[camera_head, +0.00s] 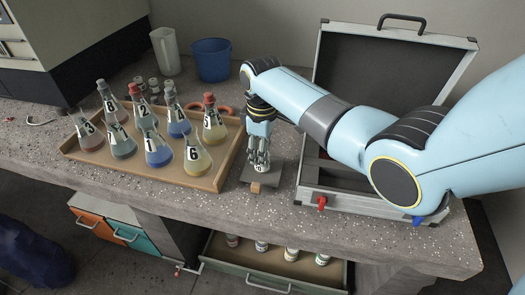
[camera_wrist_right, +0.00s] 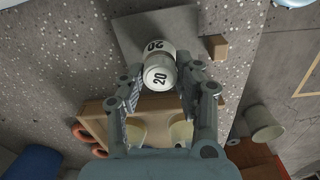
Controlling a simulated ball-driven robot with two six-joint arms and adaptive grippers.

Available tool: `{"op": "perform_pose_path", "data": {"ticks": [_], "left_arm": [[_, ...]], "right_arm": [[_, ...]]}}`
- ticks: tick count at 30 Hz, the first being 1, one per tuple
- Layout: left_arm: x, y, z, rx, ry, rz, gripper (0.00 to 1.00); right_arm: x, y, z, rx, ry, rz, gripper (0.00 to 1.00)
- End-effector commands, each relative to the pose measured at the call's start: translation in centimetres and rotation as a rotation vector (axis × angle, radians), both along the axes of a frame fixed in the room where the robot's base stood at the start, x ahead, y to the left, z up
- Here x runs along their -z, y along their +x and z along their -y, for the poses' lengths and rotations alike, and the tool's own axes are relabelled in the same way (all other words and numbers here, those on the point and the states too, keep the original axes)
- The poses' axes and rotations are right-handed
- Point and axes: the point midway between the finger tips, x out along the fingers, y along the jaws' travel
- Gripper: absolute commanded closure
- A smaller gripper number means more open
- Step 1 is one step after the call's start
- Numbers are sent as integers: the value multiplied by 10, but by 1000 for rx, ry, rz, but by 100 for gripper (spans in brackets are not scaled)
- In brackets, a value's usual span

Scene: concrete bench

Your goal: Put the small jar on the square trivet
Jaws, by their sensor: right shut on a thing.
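The small jar (camera_wrist_right: 158,72), white with a black 20 on its lid and side, sits between the fingers of my right gripper (camera_wrist_right: 158,90), which is shut on it. In the head view my right gripper (camera_head: 260,160) points down over the square trivet (camera_head: 275,175), and the fingers mostly hide the jar. The trivet is a flat dark grey square on the bench; it also shows behind the jar in the wrist view (camera_wrist_right: 130,35). Whether the jar touches the trivet I cannot tell. My left gripper is out of view.
A wooden tray (camera_head: 112,174) of numbered flasks stands left of the trivet. A small brown block (camera_head: 256,188) lies at its front edge. An open case (camera_head: 375,202) stands to the right. A blue bucket (camera_head: 211,60) and a pitcher (camera_head: 165,52) stand behind. An open drawer (camera_head: 270,279) is below.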

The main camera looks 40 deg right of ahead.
Motion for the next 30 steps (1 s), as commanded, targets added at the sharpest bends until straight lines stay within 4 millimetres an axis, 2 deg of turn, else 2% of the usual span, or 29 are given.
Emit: {"op": "perform_pose_path", "data": {"ticks": [1, 2, 7, 17, 20, 30], "left_arm": [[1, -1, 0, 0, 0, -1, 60], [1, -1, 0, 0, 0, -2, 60], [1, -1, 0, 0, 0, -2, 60], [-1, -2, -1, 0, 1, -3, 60], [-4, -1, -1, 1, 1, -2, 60], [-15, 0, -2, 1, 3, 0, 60]], "right_arm": [[2, 0, 0, 0, 0, 0, 100], [2, 0, 0, 0, 0, 0, 65], [1, 0, 0, 0, 0, 0, 43], [-3, 0, 0, 0, 0, 0, 42], [-16, 1, 0, 0, -1, 3, 42], [-91, 0, -1, 1, 0, 4, 42]]}}
